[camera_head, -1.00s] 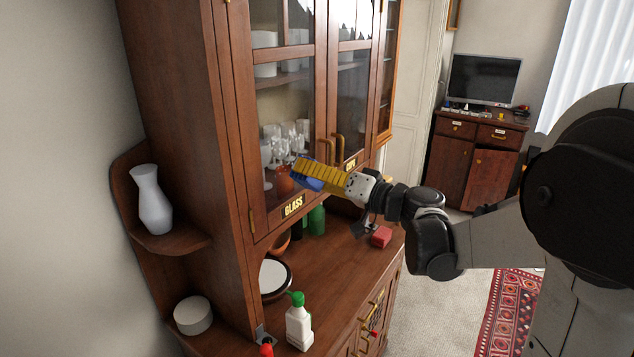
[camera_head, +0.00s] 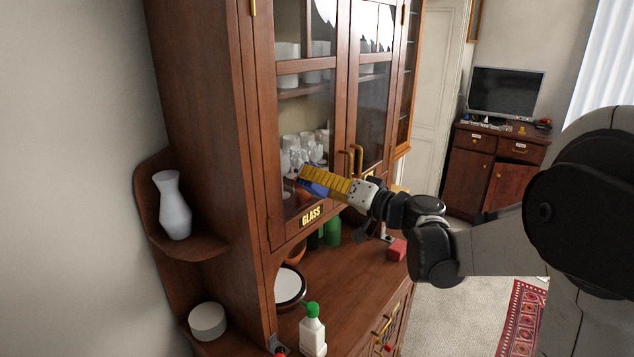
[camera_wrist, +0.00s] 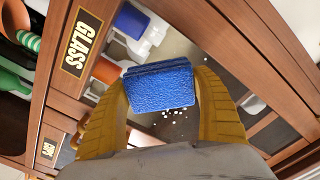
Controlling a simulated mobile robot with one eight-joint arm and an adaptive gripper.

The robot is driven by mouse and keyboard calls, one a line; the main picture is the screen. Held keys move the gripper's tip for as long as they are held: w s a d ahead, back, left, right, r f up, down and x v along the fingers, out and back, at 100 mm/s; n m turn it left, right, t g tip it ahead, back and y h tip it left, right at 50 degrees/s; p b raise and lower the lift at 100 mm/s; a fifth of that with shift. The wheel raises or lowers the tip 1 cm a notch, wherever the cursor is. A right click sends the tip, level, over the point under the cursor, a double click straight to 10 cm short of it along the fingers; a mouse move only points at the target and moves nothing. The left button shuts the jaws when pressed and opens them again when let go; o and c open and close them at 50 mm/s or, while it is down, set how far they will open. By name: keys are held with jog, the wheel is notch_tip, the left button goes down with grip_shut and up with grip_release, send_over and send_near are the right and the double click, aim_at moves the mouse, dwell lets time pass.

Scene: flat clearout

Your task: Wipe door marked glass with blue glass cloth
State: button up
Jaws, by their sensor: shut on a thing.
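The cabinet door marked GLASS (camera_head: 312,215) is the left glazed door of the wooden cabinet, and its label also shows in the wrist view (camera_wrist: 82,43). My gripper (camera_head: 322,182) has yellow fingers and is in front of the lower part of this door's pane. It is shut on the blue cloth (camera_wrist: 160,86), a folded textured block held between both fingertips in the wrist view. In the head view only a blue edge of the cloth (camera_head: 312,187) shows beside the fingers. White specks (camera_wrist: 172,112) show on the pane close to the cloth. I cannot tell whether the cloth touches the glass.
A white bottle with a green cap (camera_head: 312,330), a round white-faced item (camera_head: 289,286) and a red block (camera_head: 397,249) stand on the counter below. A white vase (camera_head: 172,205) stands on the left side shelf. Brass door handles (camera_head: 350,162) stick out right of the pane.

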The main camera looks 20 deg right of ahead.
jog(key=shift+x, duration=0.8)
jog(key=shift+w+d+b, duration=0.2)
jog(key=shift+w+d, duration=0.35)
jog(key=shift+d, duration=0.3)
jog(key=shift+w+d+b, duration=0.2)
jog(key=shift+w+d, duration=0.35)
jog(key=shift+d, duration=0.25)
jog(key=shift+w, duration=0.1)
jog(key=shift+s+a, duration=0.55)
jog(key=shift+a, duration=0.3)
jog(key=shift+s+a, duration=0.6)
jog(key=shift+a, duration=0.3)
jog(key=shift+v, duration=2.95)
